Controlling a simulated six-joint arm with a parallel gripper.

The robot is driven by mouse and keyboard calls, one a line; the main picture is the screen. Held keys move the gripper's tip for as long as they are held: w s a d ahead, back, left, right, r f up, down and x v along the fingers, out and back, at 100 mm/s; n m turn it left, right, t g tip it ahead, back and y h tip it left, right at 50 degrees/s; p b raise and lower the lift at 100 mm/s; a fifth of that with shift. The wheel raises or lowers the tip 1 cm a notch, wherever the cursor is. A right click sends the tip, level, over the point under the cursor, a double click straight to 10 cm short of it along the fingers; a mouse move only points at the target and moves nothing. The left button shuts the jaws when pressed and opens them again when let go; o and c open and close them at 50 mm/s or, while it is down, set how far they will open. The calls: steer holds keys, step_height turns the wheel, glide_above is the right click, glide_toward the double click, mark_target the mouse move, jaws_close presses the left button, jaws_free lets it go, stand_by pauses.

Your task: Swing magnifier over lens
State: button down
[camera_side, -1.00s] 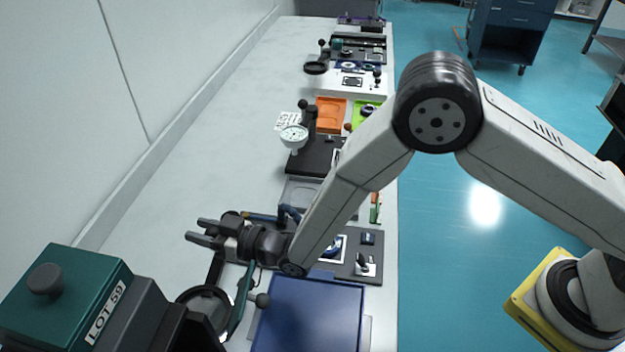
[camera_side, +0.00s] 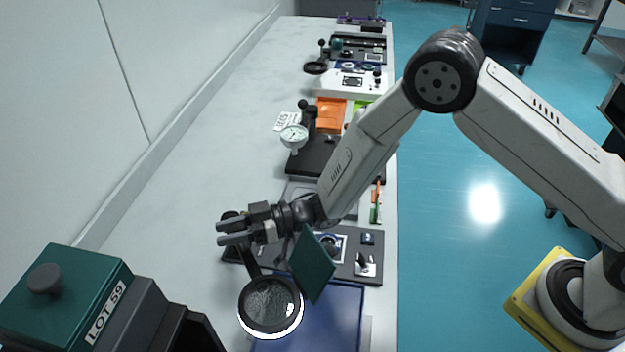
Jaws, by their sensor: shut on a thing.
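The magnifier (camera_side: 270,329) is a round black-rimmed glass on a dark arm, in the lower middle of the side view. Its ring is over the left edge of the blue tray, to the front left of the round lens (camera_side: 329,241). The lens sits in a pale square on a dark board, partly hidden behind a teal panel. My gripper (camera_side: 222,233) points left across the upper magnifier arm, near its black knob. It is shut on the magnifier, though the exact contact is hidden. The teal panel (camera_side: 312,264) hangs tilted beside the ring; what carries it is unclear.
A teal box marked LOT 59 (camera_side: 70,290) stands at the front left. A blue tray (camera_side: 335,325) lies in front of the dark board (camera_side: 370,268). A dial gauge (camera_side: 293,137) and orange bin (camera_side: 331,114) stand farther back. The table's left side is clear.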

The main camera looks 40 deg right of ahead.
mark_target(246, 226)
steer(key=d+n+g, duration=0.1)
steer(key=g, duration=0.1)
steer(key=d+n+g, duration=0.1)
steer(key=g, duration=0.1)
steer(key=d+n+g, duration=0.1)
steer(key=n+g, duration=0.1)
steer(key=shift+s+g+y, duration=0.2)
steer(key=shift+g+y, duration=0.2)
steer(key=shift+w+d+n+g+h, duration=0.1)
steer(key=shift+d+n+g+h, duration=0.15)
steer(key=shift+d+n+g, duration=0.5)
steer(key=shift+w+d+n+g+h, duration=0.15)
steer(key=shift+n+g, duration=0.45)
steer(key=shift+g, duration=0.6)
steer(key=shift+d+n+g+h, duration=0.3)
steer(key=shift+d+n+g, duration=0.25)
steer(key=shift+g, duration=0.4)
steer(key=shift+c, duration=1.5)
jaws_free()
steer(key=v, duration=0.7)
steer(key=shift+w+d, duration=0.2)
steer(key=shift+d, duration=0.15)
